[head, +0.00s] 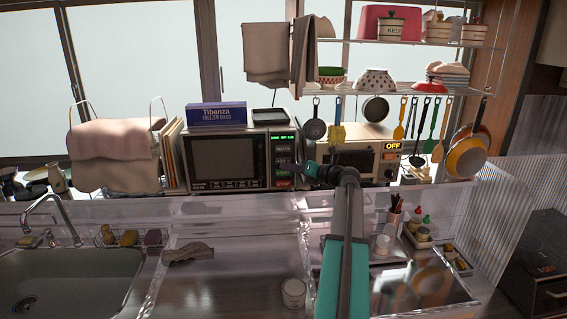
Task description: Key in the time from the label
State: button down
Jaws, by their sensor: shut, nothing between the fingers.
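A microwave (225,162) stands on the back counter, its dark door shut. A control panel (282,158) with a small lit green display and rows of buttons runs down its right side. The display text is too small to read. My gripper (293,168) is shut and empty, in front of the panel's lower right, over or close to the lower buttons. Whether it touches one I cannot tell. My arm covers part of the counter to the right. No readable time label shows; a white jar (293,292) on the front worktop has markings too small to read.
A blue freezer bag box (216,114) and a dark tray (270,114) sit on the microwave. A second appliance (350,150) marked OFF stands to the right, with utensils hanging above it. A sink (70,280) is at left.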

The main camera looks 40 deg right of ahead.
aim_at(280, 162)
jog(key=shift+w+d, duration=0.45)
jog(key=shift+w, duration=0.05)
jog(key=shift+w+p, duration=0.1)
jog(key=shift+p, duration=0.25)
dwell(1.6)
jog(key=shift+w+d, duration=0.25)
jog(key=shift+w+d+p, duration=0.55)
jog(key=shift+w, duration=0.1)
dwell(1.9)
jog(key=shift+s+a, duration=0.1)
jog(key=shift+s, duration=0.05)
jog(key=shift+s+a+p, duration=0.45)
jog(key=shift+s+a, duration=0.3)
jog(key=shift+s, duration=0.1)
dwell(0.4)
jog(key=shift+s+a+p, duration=0.85)
jog(key=shift+s+a, duration=0.75)
jog(key=shift+s, duration=0.3)
